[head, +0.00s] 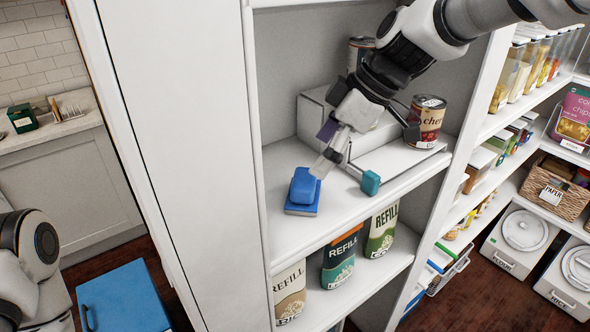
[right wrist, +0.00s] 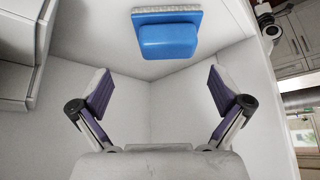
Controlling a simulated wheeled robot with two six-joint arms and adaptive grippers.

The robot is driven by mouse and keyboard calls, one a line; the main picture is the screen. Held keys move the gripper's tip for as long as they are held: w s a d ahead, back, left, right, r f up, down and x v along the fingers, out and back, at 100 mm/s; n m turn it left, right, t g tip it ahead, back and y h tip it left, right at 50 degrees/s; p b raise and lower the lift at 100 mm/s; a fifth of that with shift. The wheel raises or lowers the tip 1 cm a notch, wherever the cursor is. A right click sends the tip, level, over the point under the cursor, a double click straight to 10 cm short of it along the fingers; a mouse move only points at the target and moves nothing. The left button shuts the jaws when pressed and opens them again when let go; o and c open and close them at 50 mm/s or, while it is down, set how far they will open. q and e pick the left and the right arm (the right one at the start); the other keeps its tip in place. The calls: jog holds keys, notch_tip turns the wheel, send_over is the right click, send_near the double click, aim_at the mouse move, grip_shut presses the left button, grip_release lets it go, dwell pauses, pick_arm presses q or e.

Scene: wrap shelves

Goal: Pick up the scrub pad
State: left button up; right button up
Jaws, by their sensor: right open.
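The scrub pad (head: 303,188) is a blue block on a flat base. It lies on the white middle shelf, near the front edge at the left. In the right wrist view the scrub pad (right wrist: 168,40) shows at the top centre, beyond the fingertips, with a pale speckled strip along its edge. My right gripper (head: 326,150) is above the shelf, just up and to the right of the pad. In the wrist view the right gripper (right wrist: 158,80) has its purple-lined fingers spread wide with nothing between them. My left gripper is out of the head view; only part of my left arm shows.
A small teal block (head: 371,183) lies right of the pad. A white stepped riser (head: 395,160) stands behind, bearing a cherry can (head: 428,122); another can (head: 358,52) is farther back. The shelf's side wall is close on the left. Several refill bags (head: 338,258) stand below.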

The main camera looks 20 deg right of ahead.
aim_at(306, 178)
jog(key=shift+s+a+f+p, duration=0.8)
jog(key=shift+a+f+p, duration=0.15)
jog(key=shift+f, duration=0.1)
jog(key=w+f, duration=0.1)
jog(key=f, duration=0.1)
jog(key=w+a+f, duration=0.1)
jog(key=shift+w+f, duration=0.15)
jog(key=shift+f, duration=0.2)
jog(key=shift+w, duration=0.1)
jog(key=shift+r, duration=0.1)
jog(key=shift+c, duration=0.4)
jog(key=shift+s+r, duration=0.1)
jog(key=shift+s, duration=0.3)
jog(key=c, duration=0.6)
jog(key=shift+s+r, duration=0.1)
jog(key=shift+s, duration=0.05)
jog(key=c, duration=0.5)
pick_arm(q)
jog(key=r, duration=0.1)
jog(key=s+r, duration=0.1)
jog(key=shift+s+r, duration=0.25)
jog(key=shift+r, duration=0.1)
